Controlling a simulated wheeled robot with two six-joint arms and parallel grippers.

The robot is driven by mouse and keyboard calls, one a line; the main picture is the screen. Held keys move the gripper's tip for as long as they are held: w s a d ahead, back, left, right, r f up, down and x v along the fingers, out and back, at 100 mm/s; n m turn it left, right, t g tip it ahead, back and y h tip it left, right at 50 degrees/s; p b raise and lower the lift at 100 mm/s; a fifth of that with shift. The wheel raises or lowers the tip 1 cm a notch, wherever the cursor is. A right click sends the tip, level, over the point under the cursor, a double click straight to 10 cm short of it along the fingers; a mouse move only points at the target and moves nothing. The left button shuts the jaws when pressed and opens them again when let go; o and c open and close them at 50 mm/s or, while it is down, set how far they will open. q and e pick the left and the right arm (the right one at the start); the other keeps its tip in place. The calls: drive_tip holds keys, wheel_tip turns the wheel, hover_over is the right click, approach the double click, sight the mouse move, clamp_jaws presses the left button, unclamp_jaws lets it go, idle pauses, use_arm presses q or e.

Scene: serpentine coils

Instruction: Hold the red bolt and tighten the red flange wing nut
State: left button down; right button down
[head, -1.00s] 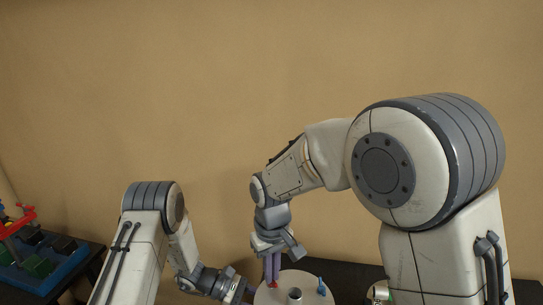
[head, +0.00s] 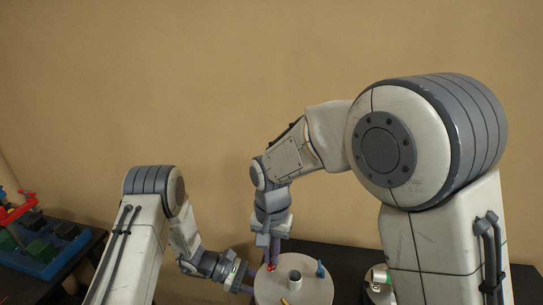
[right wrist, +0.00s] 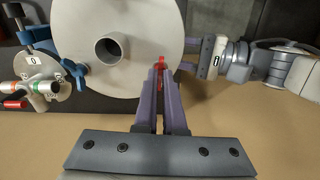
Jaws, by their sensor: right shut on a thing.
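A red flange wing nut (head: 271,267) sits near the rim of the pale round disc (head: 318,284). It also shows in the right wrist view (right wrist: 161,62). My right gripper (head: 269,256) points down at it, and its purple fingers (right wrist: 160,74) are shut on the red part. I cannot tell a separate red bolt from the nut. My left gripper (head: 246,285) is low, beside the disc's left rim. In the right wrist view its two purple fingers (right wrist: 188,55) stand apart at the disc's edge; what lies between or behind them is partly hidden.
A grey hollow post (head: 295,280) stands on the disc, with a blue wing nut (head: 320,268) near the rim. A smaller numbered dial (right wrist: 38,75) is beside it. A blue tray (head: 45,262) with dark and green blocks lies far left.

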use_arm(q)
drive_tip(key=shift+w, duration=0.1)
use_arm(e)
drive_tip(key=shift+w+r+m, duration=0.1)
drive_tip(key=shift+r+m, duration=0.1)
drive_tip(key=shift+m, duration=0.1)
drive_tip(key=m, duration=0.3)
drive_tip(key=shift+m, duration=0.3)
drive_tip(key=c, duration=1.1)
unclamp_jaws()
drive_tip(key=shift+o, duration=0.3)
drive_tip(key=shift+f, duration=0.1)
drive_tip(key=shift+r, duration=2.2)
use_arm(q)
drive_tip(key=shift+c, duration=1.9)
unclamp_jaws()
